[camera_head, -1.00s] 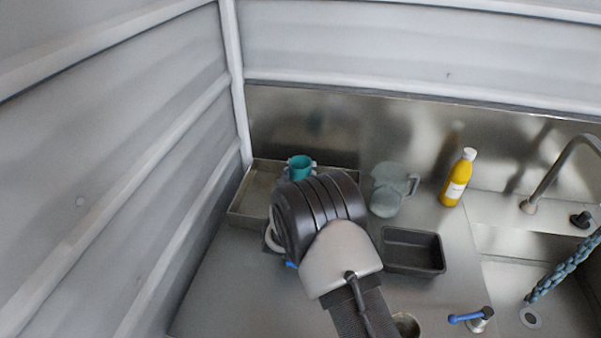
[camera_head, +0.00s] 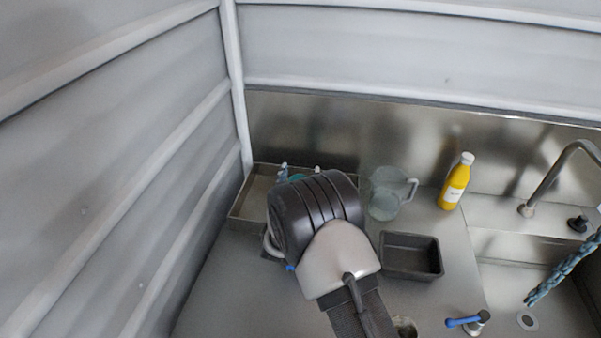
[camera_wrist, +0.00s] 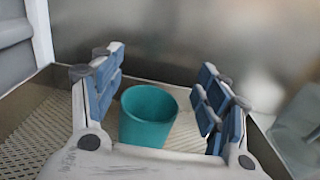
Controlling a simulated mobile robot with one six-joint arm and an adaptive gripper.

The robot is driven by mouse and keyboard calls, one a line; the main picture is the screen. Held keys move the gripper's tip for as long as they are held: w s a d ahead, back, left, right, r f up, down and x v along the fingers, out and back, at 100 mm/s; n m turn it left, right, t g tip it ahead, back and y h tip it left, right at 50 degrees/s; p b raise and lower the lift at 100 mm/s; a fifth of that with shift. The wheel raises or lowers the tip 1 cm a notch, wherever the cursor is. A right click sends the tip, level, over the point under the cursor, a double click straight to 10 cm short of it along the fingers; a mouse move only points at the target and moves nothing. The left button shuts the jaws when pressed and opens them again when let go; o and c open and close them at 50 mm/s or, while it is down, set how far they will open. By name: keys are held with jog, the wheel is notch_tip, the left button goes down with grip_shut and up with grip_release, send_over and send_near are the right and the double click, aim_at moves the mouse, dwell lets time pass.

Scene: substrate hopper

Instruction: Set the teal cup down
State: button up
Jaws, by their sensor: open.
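The teal cup (camera_wrist: 148,116) stands upright in the perforated metal tray (camera_wrist: 42,132) in the wrist view, with its open mouth up. My gripper (camera_wrist: 163,85) is open, with one finger on each side of the cup and visible gaps between. The tray (camera_head: 238,213) lies in the back left corner of the counter. The cup's base is hidden by my gripper in the wrist view.
A clear jug (camera_head: 384,200) stands right of the tray, and a yellow bottle (camera_head: 454,184) farther right. A dark bin (camera_head: 411,256) sits in front of the jug. A sink with a faucet (camera_head: 560,165) is at the right. Walls close off the left and back.

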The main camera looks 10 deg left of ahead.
jog(key=s+p, duration=0.1)
jog(key=s, duration=0.9)
jog(key=shift+s+d+p, duration=0.3)
jog(key=shift+s+p, duration=0.05)
jog(key=shift+s, duration=0.05)
jog(key=shift+f, duration=0.1)
